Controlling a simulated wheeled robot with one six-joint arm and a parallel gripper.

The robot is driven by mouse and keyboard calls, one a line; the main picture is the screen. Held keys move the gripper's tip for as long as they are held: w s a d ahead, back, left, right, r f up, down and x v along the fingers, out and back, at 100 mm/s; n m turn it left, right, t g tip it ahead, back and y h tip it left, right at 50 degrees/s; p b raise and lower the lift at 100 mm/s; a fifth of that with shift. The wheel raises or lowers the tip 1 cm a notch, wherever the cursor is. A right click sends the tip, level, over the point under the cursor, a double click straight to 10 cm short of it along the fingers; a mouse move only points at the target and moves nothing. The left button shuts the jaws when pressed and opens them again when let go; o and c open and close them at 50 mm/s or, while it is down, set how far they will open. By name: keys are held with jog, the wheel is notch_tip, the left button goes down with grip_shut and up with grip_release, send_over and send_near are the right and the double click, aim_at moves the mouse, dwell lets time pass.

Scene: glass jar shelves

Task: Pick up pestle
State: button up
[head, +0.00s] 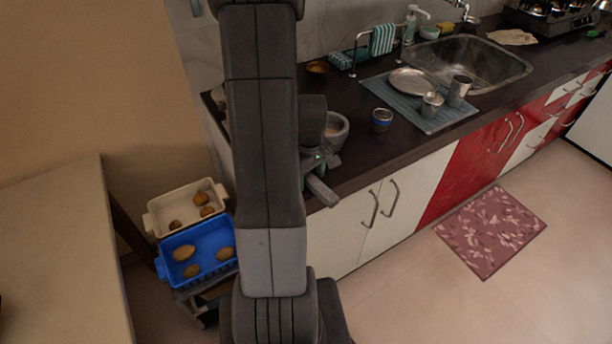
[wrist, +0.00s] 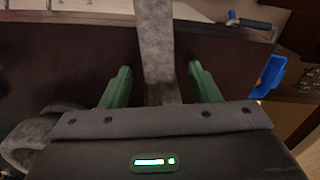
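The pestle (head: 322,191) is a grey stone bar near the counter's front edge in the head view, its near end showing past my gripper (head: 318,165). In the wrist view the pestle (wrist: 156,50) runs upward between the two green fingers of my gripper (wrist: 160,75). A narrow gap shows on each side of it, so the gripper looks open around it. The pestle's rear part is hidden by the gripper body. I cannot tell whether it rests on the counter.
A stone mortar (head: 339,127) stands just behind my gripper; part of it seems to show at the wrist view's lower left (wrist: 32,140). A blue-banded cup (head: 382,121) and a drying mat (head: 397,101) with dishes lie to the right. The counter's front edge is close.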

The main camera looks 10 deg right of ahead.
grip_shut()
